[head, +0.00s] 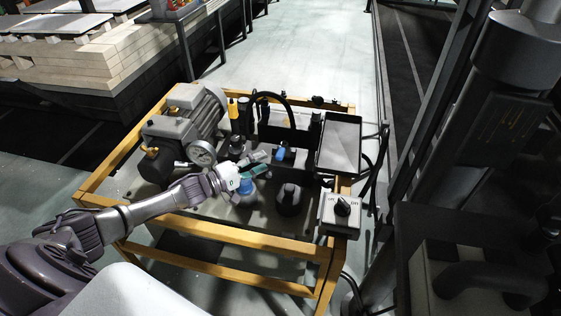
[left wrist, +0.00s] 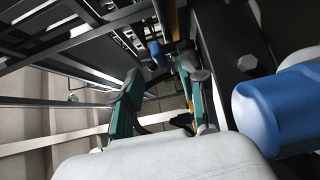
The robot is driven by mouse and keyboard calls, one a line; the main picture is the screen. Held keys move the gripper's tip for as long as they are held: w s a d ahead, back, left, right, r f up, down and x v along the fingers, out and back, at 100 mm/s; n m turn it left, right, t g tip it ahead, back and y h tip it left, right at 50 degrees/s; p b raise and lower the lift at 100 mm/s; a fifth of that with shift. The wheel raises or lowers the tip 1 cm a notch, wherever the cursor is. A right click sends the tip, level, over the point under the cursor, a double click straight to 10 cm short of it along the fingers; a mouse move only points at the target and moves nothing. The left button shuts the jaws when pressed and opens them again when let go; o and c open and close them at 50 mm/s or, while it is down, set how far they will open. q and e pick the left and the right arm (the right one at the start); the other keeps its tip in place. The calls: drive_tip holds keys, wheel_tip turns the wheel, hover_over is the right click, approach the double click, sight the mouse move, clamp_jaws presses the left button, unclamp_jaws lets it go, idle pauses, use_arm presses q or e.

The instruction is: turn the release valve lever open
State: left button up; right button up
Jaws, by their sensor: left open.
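My left gripper (head: 257,163) reaches in from the left over the hydraulic unit, its green-lined fingers apart and empty. A small blue lever or knob (head: 281,153) sits just right of the fingertips, apart from them. A second, rounder blue part (head: 246,187) is just below the gripper. I cannot tell for certain which is the release valve lever. In the left wrist view the open gripper (left wrist: 160,70) has a small blue part (left wrist: 157,54) beyond and between its fingertips. A large blue part (left wrist: 270,110) is close at the right. My right gripper is not in view.
A motor (head: 188,115) and pressure gauge (head: 202,153) stand left of the gripper. A black knob (head: 288,195), a switch box (head: 341,213) and a grey-topped box (head: 340,142) are to the right. A yellow frame (head: 225,236) surrounds the unit. Floor beyond is clear.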

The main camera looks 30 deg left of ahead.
sight(280, 152)
use_arm(q)
drive_tip(key=b+x, duration=0.1)
drive_tip(key=x, duration=0.6)
drive_tip(key=shift+w+d, duration=0.1)
drive_tip(key=shift+w, duration=0.1)
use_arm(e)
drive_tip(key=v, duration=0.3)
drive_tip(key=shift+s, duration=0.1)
use_arm(q)
clamp_jaws()
